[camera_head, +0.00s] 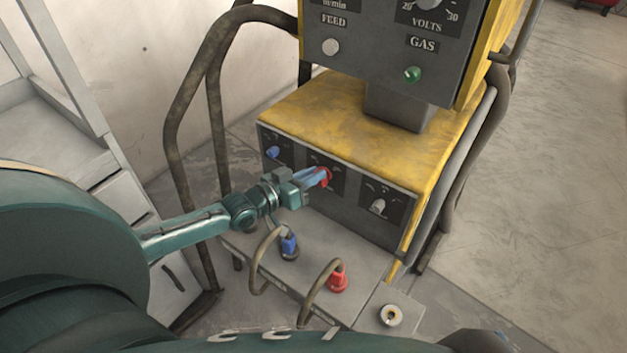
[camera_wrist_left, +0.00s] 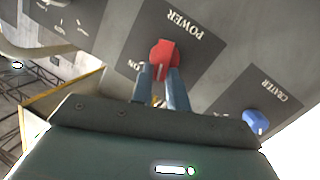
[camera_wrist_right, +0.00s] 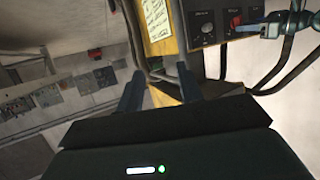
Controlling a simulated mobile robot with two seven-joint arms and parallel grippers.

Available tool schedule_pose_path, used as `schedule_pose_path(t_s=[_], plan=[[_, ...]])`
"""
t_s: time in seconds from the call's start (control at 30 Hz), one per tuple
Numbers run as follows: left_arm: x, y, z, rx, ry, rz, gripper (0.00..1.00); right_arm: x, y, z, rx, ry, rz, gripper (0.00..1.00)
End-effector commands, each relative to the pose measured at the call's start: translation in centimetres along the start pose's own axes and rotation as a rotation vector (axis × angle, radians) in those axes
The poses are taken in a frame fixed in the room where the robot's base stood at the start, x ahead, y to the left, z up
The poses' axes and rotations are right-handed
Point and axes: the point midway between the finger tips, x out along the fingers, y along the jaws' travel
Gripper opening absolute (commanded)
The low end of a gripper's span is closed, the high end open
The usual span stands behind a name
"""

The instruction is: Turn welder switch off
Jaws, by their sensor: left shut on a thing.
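The welder (camera_head: 375,130) is a yellow and grey machine with a row of knobs on its lower front panel. The red power switch (camera_head: 326,177) is the middle knob; it also shows under the upside-down label POWER in the left wrist view (camera_wrist_left: 164,54). My left gripper (camera_head: 317,177) is shut on this red knob, its blue fingers (camera_wrist_left: 158,76) on either side of it. The switch's exact angle is hard to tell, partly hidden by the fingers. My right gripper (camera_wrist_right: 159,85) is open and empty, away from the panel.
A blue knob (camera_head: 272,152) and a pale knob (camera_head: 378,206) flank the switch. Below, cables run to a blue plug (camera_head: 289,246) and a red plug (camera_head: 338,281). Bent metal rails (camera_head: 185,115) stand at the left.

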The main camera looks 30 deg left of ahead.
Motion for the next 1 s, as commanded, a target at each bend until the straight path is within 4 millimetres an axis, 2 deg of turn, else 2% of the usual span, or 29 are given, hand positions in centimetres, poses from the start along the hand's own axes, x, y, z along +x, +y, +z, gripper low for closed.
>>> schedule_pose_path(t_s=[0.03,0.33,0.63,1.0], plan=[[0.0,-0.3,0.4,-0.039,0.009,0.008,0.0,0.4,-0.1,0.8,-0.013,-0.003,-0.004,0.36],[0.0,-0.8,0.5,-0.275,0.057,0.056,0.0,1.7,-0.8,2.5,-0.076,-0.024,-0.031,0.36],[-0.1,-0.9,0.6,-0.42,0.085,0.084,0.0,2.3,-0.6,1.8,-0.111,0.078,-0.019,0.36],[-0.1,-0.9,0.4,-0.469,0.096,0.094,0.0,2.3,-0.5,1.5,-0.118,0.108,-0.015,0.36]])
